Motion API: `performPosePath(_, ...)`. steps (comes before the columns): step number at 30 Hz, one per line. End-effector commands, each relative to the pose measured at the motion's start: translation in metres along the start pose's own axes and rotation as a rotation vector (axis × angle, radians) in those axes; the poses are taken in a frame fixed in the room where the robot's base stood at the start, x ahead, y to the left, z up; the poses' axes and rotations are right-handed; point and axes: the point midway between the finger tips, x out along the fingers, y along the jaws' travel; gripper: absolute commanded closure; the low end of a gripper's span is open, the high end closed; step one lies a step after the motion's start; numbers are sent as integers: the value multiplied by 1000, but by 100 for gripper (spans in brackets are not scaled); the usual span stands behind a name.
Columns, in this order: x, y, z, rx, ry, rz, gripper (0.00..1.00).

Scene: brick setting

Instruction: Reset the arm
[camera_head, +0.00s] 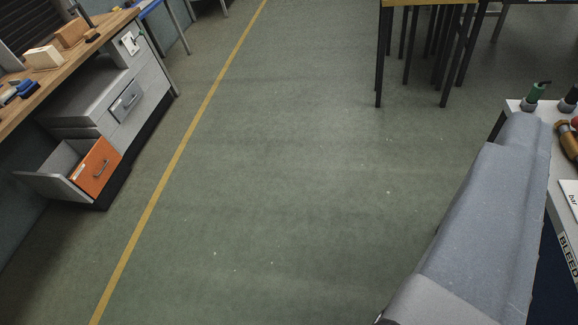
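My gripper is not in view, so its fingers and anything between them cannot be seen. The view looks down and ahead over a grey-green floor (290,150). A long grey form fills the lower right and hides part of the table there. I cannot tell whether it is part of my arm.
A wooden-topped workbench (20,100) with a drawer unit stands left; its orange-fronted drawer (97,168) is pulled out. A yellow line (178,153) runs along the floor. A dark-legged table (379,60) stands top right. A white-topped table (516,104) is at right. The middle floor is clear.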

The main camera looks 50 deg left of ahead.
Motion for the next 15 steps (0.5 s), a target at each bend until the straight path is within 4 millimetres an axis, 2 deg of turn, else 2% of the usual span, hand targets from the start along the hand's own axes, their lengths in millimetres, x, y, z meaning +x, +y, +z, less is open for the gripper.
performPosePath(3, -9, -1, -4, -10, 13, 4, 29)
performPosePath(11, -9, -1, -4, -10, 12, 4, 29)
performPosePath(15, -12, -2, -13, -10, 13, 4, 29)
